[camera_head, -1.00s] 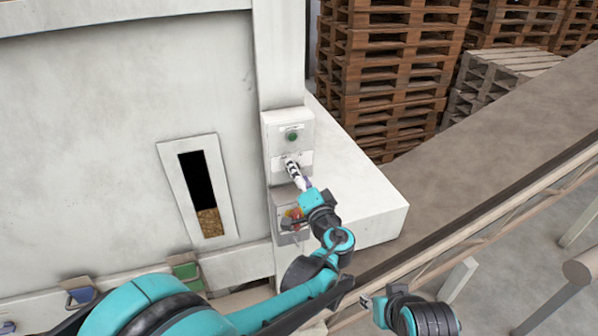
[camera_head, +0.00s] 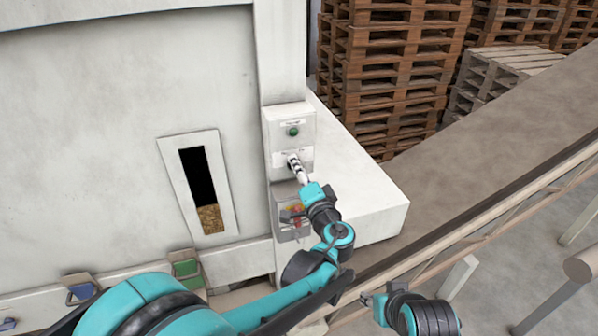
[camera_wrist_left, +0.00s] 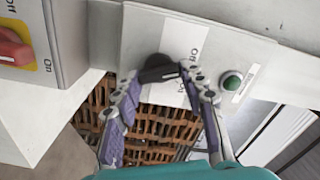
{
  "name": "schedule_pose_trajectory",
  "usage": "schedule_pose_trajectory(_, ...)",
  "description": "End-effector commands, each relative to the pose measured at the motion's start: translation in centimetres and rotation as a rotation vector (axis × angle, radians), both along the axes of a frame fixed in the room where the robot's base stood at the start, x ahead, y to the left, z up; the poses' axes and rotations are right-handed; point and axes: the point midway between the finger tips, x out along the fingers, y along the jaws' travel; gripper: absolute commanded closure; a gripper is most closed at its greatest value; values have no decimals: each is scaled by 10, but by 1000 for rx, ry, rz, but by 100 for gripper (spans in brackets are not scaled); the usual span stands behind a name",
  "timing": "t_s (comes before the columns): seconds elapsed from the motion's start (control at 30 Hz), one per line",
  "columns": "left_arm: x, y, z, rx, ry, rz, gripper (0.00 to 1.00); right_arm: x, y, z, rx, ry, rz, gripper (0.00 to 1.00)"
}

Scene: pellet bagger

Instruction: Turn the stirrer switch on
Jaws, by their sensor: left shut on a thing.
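The stirrer switch, a black rotary knob (camera_wrist_left: 158,68), sits on a pale panel in the left wrist view, with a white label strip reading Off and On beside it. My left gripper (camera_wrist_left: 160,76) is shut on this knob, one fingertip at each side. In the head view my left gripper (camera_head: 293,160) reaches the lower part of the white control box (camera_head: 302,116), and its fingers hide the knob there. My right gripper (camera_head: 368,300) shows at the bottom, away from the panel; its jaws are too small to read.
A green button (camera_head: 293,132) is above the knob; it also shows in the left wrist view (camera_wrist_left: 232,82). A red switch on yellow (camera_wrist_left: 12,48) is on the neighbouring box. A white block (camera_head: 370,200) juts out at right. Pallet stacks (camera_head: 385,70) stand behind.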

Motion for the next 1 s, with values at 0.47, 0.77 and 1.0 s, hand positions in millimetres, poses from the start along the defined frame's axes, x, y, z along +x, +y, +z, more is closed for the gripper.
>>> schedule_pose_trajectory(0.47,-1,0,-6,393,130,-1,88,0,0,-31,0,0,0,60)
schedule_pose_trajectory(0.77,-1,0,-6,646,212,-1,88,0,0,-45,0,0,0,60)
schedule_pose_trajectory(1.0,-1,0,-7,796,261,-1,88,0,0,-51,0,0,0,60)
